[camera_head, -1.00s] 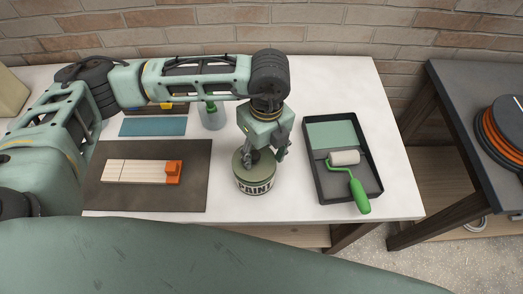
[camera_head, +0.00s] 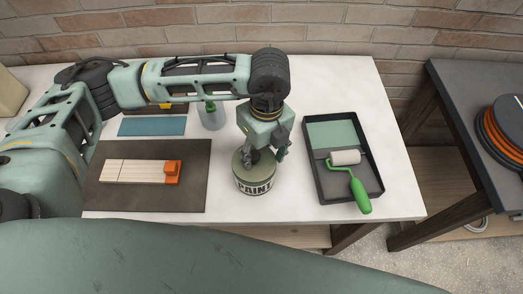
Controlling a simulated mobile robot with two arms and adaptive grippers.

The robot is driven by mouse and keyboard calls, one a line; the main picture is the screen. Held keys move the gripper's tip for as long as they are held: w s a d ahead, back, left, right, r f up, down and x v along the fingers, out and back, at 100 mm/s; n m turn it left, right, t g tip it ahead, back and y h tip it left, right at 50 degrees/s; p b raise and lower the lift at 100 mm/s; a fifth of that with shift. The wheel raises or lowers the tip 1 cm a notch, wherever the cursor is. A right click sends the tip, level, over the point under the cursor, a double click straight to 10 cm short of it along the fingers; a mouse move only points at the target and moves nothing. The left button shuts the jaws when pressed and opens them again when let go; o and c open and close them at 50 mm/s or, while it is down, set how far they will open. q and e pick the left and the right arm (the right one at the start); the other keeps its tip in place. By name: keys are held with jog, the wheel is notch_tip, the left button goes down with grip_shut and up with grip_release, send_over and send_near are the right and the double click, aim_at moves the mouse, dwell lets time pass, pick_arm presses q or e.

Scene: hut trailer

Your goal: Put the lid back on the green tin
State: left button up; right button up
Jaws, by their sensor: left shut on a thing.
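The green tin (camera_head: 254,186) with a "PAINT" label stands upright on the white table, near its front edge. My right gripper is not in view.
A black paint tray (camera_head: 377,186) with a green-handled roller (camera_head: 358,187) lies right of the tin. A dark mat (camera_head: 196,172) with a wooden, orange-ended block (camera_head: 140,172) lies left. A clear bottle (camera_head: 212,118) stands behind. White table shows between tin and tray.

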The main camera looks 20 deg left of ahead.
pick_arm(q)
jog(key=shift+b, duration=0.3)
dwell(0.6)
jog(key=o, duration=1.1)
jog(key=shift+o, duration=0.2)
jog(key=o, duration=0.5)
jog(key=shift+r, duration=0.1)
